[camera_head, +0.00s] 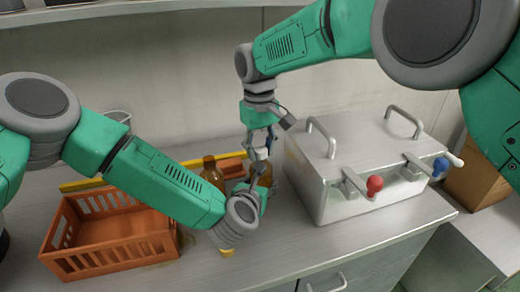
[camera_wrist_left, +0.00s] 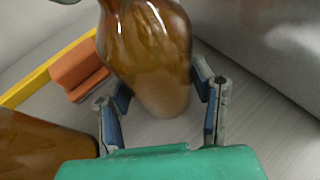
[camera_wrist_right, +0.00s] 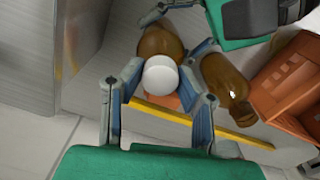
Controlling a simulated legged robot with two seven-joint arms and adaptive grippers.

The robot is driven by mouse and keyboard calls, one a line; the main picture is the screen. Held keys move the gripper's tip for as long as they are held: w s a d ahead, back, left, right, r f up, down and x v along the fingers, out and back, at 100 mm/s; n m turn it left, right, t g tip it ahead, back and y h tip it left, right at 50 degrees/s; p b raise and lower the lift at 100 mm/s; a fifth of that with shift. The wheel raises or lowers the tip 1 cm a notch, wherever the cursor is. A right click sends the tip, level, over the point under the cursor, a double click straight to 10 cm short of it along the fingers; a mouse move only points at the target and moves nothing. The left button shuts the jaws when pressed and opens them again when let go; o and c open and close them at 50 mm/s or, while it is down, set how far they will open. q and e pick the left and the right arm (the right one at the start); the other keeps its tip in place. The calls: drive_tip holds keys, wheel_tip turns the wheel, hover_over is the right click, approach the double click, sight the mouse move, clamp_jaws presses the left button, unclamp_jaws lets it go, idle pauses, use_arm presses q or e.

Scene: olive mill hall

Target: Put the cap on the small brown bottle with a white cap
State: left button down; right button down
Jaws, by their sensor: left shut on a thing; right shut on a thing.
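The small brown bottle (camera_head: 265,174) stands on the counter beside the metal box. My left gripper (camera_head: 254,188) is shut around its body, with a finger on each side in the left wrist view, where the bottle (camera_wrist_left: 150,60) leans in the picture. My right gripper (camera_head: 260,152) points down from above and is shut on the white cap (camera_wrist_right: 160,75). In the right wrist view the cap lines up over the brown bottle (camera_wrist_right: 158,42). I cannot tell whether the cap touches the bottle's neck, which is hidden.
A second brown bottle (camera_head: 211,170) stands close to the left. Behind are an orange block (camera_wrist_left: 78,68) and a yellow strip (camera_head: 82,184). An orange crate (camera_head: 110,255) is at left. A metal box (camera_head: 330,190) with red and blue knobs is at right.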

drive_tip(key=shift+m, duration=0.4)
use_arm(q)
drive_tip(key=shift+d, duration=0.1)
use_arm(e)
drive_tip(key=c, duration=1.2)
unclamp_jaws()
drive_tip(key=shift+r, duration=2.3)
drive_tip(key=shift+c, duration=0.4)
